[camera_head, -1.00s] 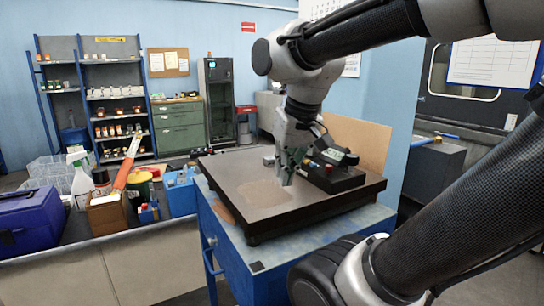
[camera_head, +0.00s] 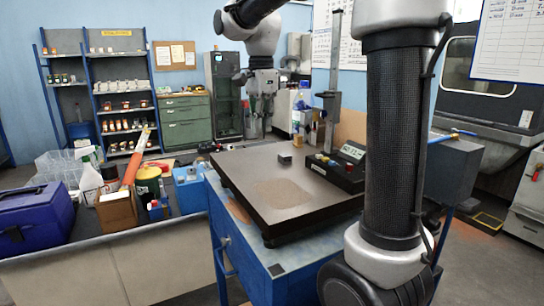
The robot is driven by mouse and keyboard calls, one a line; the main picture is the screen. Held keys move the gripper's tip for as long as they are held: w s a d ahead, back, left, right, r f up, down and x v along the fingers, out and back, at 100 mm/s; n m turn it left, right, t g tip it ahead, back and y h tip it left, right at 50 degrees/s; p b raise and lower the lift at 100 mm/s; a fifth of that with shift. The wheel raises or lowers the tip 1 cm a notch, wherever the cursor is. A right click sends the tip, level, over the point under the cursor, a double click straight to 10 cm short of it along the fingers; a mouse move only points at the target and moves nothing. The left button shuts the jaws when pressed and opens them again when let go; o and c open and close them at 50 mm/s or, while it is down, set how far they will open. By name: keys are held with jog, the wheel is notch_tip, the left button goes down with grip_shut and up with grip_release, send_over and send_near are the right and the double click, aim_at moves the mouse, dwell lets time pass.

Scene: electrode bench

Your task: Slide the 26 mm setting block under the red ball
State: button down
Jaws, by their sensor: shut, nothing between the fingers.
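A small dark grey block (camera_head: 285,159) sits on the dark plate (camera_head: 262,218) near its far edge, left of the height gauge (camera_head: 333,85). It looks like the setting block; its size cannot be read. The gauge stands upright on a black base with a lit display (camera_head: 352,151). Small red spots show on and near this base, but I cannot tell which, if any, is the red ball. My gripper (camera_head: 261,112) is shut and empty, pointing down. In the picture it appears above and left of the block, clear of the plate.
The plate rests on a blue cabinet (camera_head: 250,262); its front and middle are bare. A bench at left holds a blue toolbox (camera_head: 35,217), a spray bottle (camera_head: 88,178) and small containers. My own arm hides part of the right side.

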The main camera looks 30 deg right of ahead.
aim_at(272, 165)
jog(key=shift+m, duration=0.5)
jog(key=f, duration=0.6)
jog(key=w+f, duration=0.1)
jog(key=f, duration=0.2)
jog(key=shift+w+a+f, duration=0.1)
jog(key=shift+a+f, duration=0.1)
jog(key=shift+f, duration=0.2)
jog(key=shift+d+f, duration=0.2)
jog(key=shift+d, duration=1.8)
jog(key=d, duration=0.7)
